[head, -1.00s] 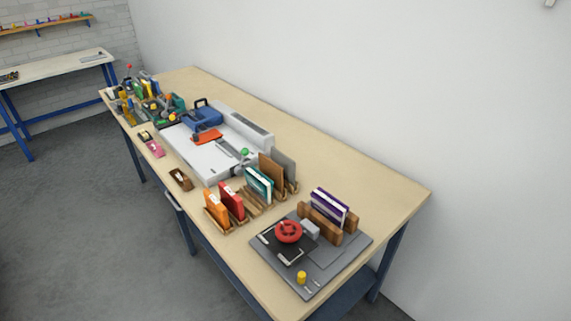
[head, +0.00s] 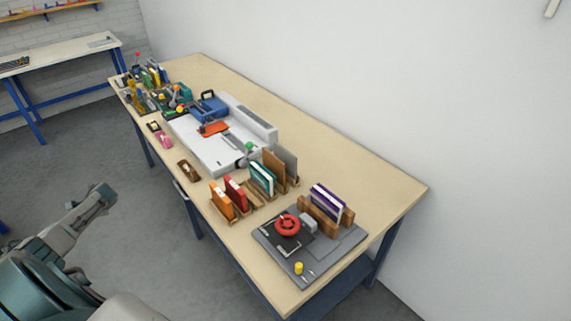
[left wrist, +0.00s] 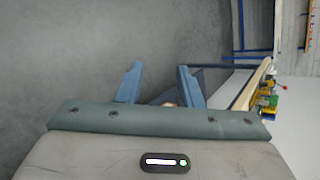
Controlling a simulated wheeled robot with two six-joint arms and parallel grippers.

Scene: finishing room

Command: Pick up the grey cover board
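The grey cover board (head: 288,161) stands upright in the wooden rack (head: 263,203) on the workbench in the head view. It is at the rack's back right end, partly hidden by a brown board (head: 273,166) in front of it. My left gripper shows in the left wrist view (left wrist: 160,69). Its two blue fingers are apart with nothing between them, over the floor beside the bench and away from the board. My left arm shows at the lower left of the head view. My right gripper is not in view.
The rack also holds orange (head: 221,201), red (head: 236,193) and teal (head: 262,179) books. A purple book (head: 327,204) stands between wooden blocks on a grey base (head: 345,246). A white trimmer (head: 205,148) lies left of the rack. The bench's back strip is clear.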

